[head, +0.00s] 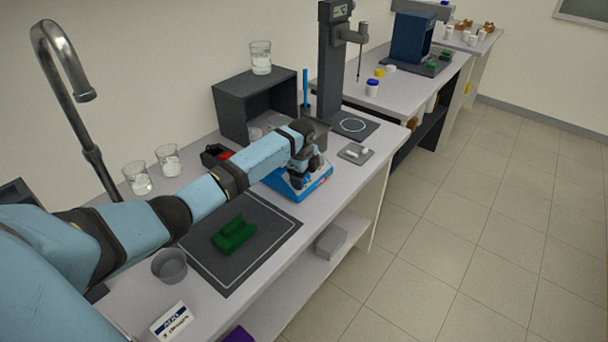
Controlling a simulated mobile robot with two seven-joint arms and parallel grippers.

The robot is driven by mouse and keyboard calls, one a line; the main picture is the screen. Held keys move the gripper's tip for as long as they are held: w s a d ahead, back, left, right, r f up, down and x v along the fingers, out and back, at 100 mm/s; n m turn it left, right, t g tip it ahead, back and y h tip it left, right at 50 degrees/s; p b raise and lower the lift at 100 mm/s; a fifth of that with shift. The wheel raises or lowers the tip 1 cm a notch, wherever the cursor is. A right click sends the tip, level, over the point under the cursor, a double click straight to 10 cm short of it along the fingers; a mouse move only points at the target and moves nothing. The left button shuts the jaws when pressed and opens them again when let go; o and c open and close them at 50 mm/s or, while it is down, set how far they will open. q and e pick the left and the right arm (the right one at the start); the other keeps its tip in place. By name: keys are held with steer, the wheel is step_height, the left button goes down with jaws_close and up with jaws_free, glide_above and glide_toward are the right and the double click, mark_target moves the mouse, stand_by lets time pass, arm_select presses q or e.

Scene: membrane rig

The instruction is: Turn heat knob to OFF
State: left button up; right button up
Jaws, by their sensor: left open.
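A blue device with a pale top (313,189), which looks like a hotplate, sits on the bench near its front edge. My left arm reaches across the bench from the left, and my left gripper (298,179) is over this device, pointing down. The gripper is open; whether its fingers touch anything cannot be told. The heat knob cannot be made out; the gripper and arm cover part of the device. My right gripper is not in view.
A dark mat (272,213) with a green holder (234,235) lies left of the device. A grey cup (169,265) and a label card (171,321) stand in front. A small grey tray (355,154) and a dark stand (331,65) are to the right. Glass beakers (138,178) stand behind my arm.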

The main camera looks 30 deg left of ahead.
arm_select(q)
steer(key=c, duration=0.9)
steer(key=shift+c, duration=0.2)
